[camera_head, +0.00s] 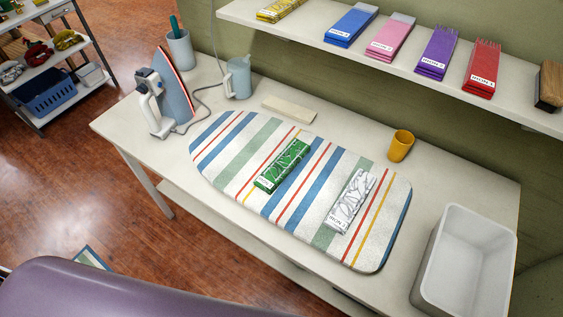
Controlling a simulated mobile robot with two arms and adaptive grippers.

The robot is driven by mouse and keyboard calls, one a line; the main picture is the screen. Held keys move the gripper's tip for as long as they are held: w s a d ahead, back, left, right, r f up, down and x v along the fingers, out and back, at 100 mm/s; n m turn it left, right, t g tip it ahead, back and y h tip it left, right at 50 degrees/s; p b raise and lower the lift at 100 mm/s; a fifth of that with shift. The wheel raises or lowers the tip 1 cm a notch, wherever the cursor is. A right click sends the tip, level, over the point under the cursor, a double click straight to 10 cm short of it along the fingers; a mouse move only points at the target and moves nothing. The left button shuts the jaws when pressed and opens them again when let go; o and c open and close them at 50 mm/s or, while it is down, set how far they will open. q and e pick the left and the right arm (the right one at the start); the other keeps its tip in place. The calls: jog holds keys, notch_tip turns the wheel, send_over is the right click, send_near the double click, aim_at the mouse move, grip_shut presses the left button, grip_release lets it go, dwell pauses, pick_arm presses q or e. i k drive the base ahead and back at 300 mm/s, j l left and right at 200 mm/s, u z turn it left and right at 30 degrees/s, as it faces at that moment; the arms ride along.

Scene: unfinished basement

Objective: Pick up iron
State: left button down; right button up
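The iron (172,88) stands upright on its heel at the left end of the white table (140,134). Its soleplate is blue-grey with a red edge, and its white handle (149,103) faces left. A grey cord runs from it to the right, near a blue-grey jug (238,78). Neither of my grippers shows in the head view, and nothing is seen touching the iron.
A striped ironing board (217,161) holds a green packet (283,165) and a white packet (351,202). A cup with tools (179,50) stands behind the iron. A yellow cup (400,146) and white bin (435,262) are right. A shelf (300,27) with folded cloths overhangs the back.

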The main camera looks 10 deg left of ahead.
aim_at(174, 101)
jog(key=i+j+z, duration=0.2)
jog(key=j, duration=0.9)
jog(key=j+z, duration=0.2)
jog(key=j, duration=0.85)
